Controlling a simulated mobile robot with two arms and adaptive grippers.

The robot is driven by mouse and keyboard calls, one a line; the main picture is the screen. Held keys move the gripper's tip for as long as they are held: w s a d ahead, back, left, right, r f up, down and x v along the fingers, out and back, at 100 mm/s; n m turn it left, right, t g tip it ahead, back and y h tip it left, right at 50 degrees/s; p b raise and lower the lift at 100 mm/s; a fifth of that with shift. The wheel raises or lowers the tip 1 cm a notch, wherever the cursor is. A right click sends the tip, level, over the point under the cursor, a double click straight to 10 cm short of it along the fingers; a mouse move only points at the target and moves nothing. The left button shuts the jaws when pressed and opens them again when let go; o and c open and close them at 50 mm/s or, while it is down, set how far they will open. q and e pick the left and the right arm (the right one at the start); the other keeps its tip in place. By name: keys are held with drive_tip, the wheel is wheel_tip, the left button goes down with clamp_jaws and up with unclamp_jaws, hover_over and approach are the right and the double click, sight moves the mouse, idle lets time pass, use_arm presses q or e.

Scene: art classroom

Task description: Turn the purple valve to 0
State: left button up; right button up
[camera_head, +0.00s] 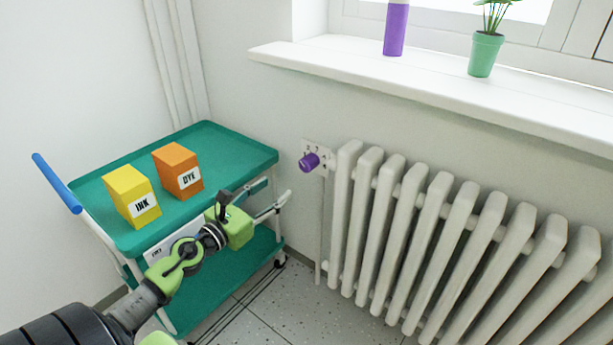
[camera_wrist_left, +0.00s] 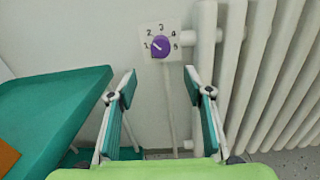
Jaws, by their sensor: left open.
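The purple valve (camera_head: 309,161) is a small round knob on a white number plate (camera_head: 318,149), at the left end of the radiator. The plate (camera_wrist_left: 148,33) shows 1 to 5 there; I cannot make out a 0. My left gripper (camera_head: 257,193) is open and empty, left of and below the valve, apart from it. In the left wrist view its fingers (camera_wrist_left: 161,76) stand apart below the valve. My right gripper is not in view.
A white radiator (camera_head: 432,215) stands right of the valve. A teal cart (camera_head: 228,140) with a yellow INK box (camera_head: 133,196) and an orange DYE box (camera_head: 178,171) is close beside my left arm. The windowsill (camera_head: 420,80) holds a purple object (camera_head: 396,28) and a potted plant (camera_head: 485,52).

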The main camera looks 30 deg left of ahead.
use_arm(q)
drive_tip(key=p, duration=0.1)
approach(304, 167)
drive_tip(key=w, duration=0.4)
drive_tip(key=shift+w+d+r, duration=0.1)
drive_tip(key=shift+w+r, duration=0.1)
drive_tip(key=shift+w, duration=0.2)
drive_tip(key=w, duration=0.4)
drive_tip(key=shift+w+d+f, duration=0.1)
drive_tip(key=shift+w+d, duration=0.05)
drive_tip(key=shift+w, duration=0.65)
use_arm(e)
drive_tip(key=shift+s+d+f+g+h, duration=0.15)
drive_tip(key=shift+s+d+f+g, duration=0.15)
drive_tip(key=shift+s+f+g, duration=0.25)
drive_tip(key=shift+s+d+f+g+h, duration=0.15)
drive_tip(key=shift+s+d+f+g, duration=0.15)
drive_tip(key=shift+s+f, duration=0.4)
use_arm(q)
drive_tip(key=shift+c, duration=0.5)
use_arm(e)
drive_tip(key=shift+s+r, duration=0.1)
use_arm(q)
drive_tip(key=c, duration=1)
